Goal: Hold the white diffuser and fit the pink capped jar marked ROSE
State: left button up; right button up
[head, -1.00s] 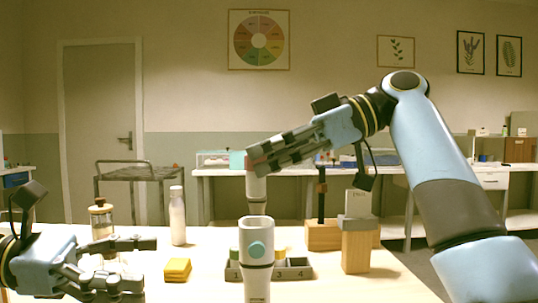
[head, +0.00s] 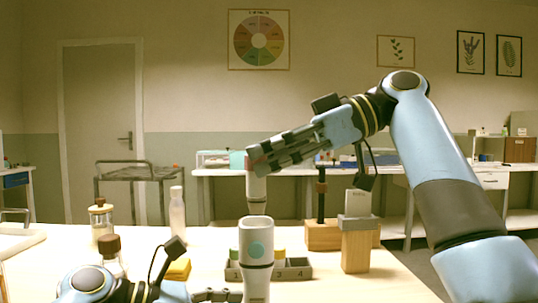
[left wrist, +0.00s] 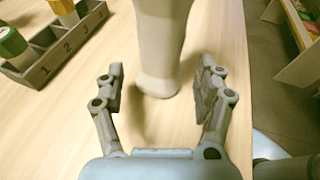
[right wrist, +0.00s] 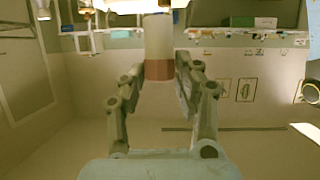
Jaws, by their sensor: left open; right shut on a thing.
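The white diffuser (head: 256,238), with a round teal button, stands upright at the table's front middle. My left gripper (left wrist: 160,82) is open with its fingers on either side of the diffuser's lower body (left wrist: 158,50), with gaps showing. In the head view its fingers (head: 222,295) are low, just left of the diffuser. My right gripper (head: 257,160) is shut on the pink capped jar (head: 257,190) and holds it upright above the diffuser's open top. The right wrist view shows its white body and pink cap (right wrist: 158,69) between the fingers. The ROSE marking cannot be read.
A grey numbered rack (head: 297,270) with capped jars stands behind the diffuser. A wooden block stand (head: 356,250) is to the right. The front right table is clear.

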pick_arm(q)
jog(key=shift+x, duration=1.3)
jog(key=c, duration=0.8)
pick_arm(e)
jog(key=shift+f, duration=0.1)
jog(key=shift+f, duration=0.1)
jog(key=shift+w+f, duration=0.1)
jog(key=shift+f, duration=1.05)
jog(key=shift+f, duration=0.15)
jog(key=shift+f, duration=1.75)
